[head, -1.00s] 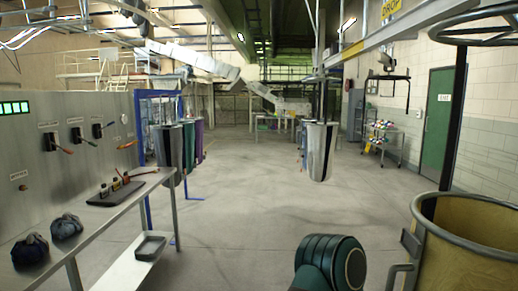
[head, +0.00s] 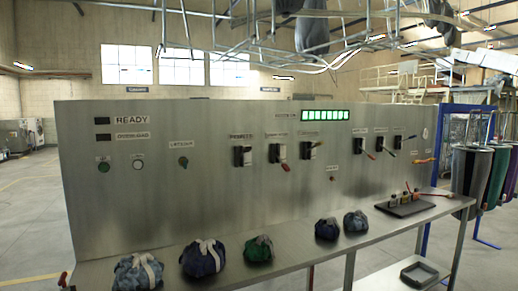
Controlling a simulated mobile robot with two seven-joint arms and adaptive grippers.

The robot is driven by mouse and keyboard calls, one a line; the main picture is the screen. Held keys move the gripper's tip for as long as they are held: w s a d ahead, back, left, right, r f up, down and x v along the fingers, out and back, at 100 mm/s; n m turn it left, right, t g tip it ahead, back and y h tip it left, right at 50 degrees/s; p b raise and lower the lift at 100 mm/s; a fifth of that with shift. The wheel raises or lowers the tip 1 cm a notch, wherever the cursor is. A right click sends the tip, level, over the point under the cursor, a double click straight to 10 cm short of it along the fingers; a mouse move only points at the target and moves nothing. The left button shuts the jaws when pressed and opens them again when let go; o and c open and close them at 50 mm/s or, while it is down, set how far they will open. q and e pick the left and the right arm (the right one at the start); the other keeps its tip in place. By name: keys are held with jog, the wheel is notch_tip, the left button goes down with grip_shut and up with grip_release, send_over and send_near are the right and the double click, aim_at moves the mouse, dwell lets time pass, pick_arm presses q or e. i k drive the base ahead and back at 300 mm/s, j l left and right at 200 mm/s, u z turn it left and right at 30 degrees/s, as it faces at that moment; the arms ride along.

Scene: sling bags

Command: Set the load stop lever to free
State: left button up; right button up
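A grey metal control panel (head: 210,185) stands across the middle of the head view. It carries a row of levers on black mounts under small labels. The left group has a lever with a pale handle (head: 247,159), one with a red handle (head: 286,168) and one with a light handle (head: 312,151). The right group has an orange-red handle (head: 370,155) and a blue one (head: 411,137), among others. An orange handle (head: 424,160) sits further right. The lever labels are too small to read, so I cannot tell which is the load stop lever. Neither gripper shows.
A metal shelf (head: 300,257) runs along the panel's front, holding several tied cloth bundles, including a green one (head: 259,249), and a dark tray (head: 405,205) of small items. A lower shelf with a grey tray (head: 418,274) is beneath. Hanging bags (head: 470,170) are at right.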

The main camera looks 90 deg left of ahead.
aim_at(319, 144)
jog(key=u, duration=3.35)
jog(key=i+l+u, duration=0.15)
jog(key=l+u, duration=0.25)
jog(key=i+l+u, duration=0.1)
jog(key=l+u, duration=0.75)
jog(key=l, duration=0.5)
jog(key=l+u, duration=0.2)
jog(key=l, duration=1.45)
jog(key=k+l, duration=0.15)
jog(key=l, duration=0.45)
jog(key=l+u, duration=0.1)
jog(key=l, duration=0.55)
